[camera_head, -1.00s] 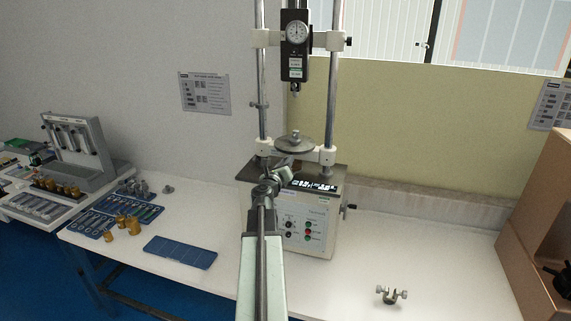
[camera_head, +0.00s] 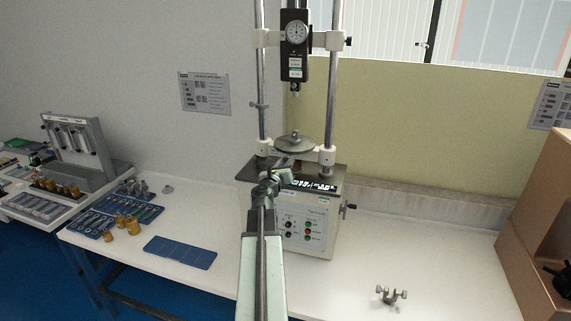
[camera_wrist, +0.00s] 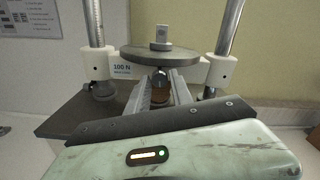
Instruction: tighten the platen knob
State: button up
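The steel platen (camera_head: 294,141) is a round disc low between the two columns of the test stand; in the wrist view (camera_wrist: 160,54) it carries a small block on top. The platen knob (camera_wrist: 159,77) is a small dark rounded piece under the front of the disc, with a brownish part below it. My gripper (camera_head: 279,164) is just in front of the platen. In the wrist view its two grey fingers (camera_wrist: 160,84) stand apart, one on each side of the knob. I see no clear contact; the fingers' lower parts are hidden behind my gripper's housing.
The stand's columns (camera_head: 332,95) flank the platen, and a force gauge (camera_head: 295,48) hangs above. The control box (camera_head: 308,225) is below. A small clamp (camera_head: 391,295) lies on the white bench at right. A blue tray (camera_head: 180,251) lies at left. Bare bench lies around the clamp.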

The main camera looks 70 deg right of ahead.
jog(key=shift+o, duration=0.8)
jog(key=a, duration=0.7)
jog(key=shift+s+a, duration=0.2)
jog(key=shift+a, duration=0.2)
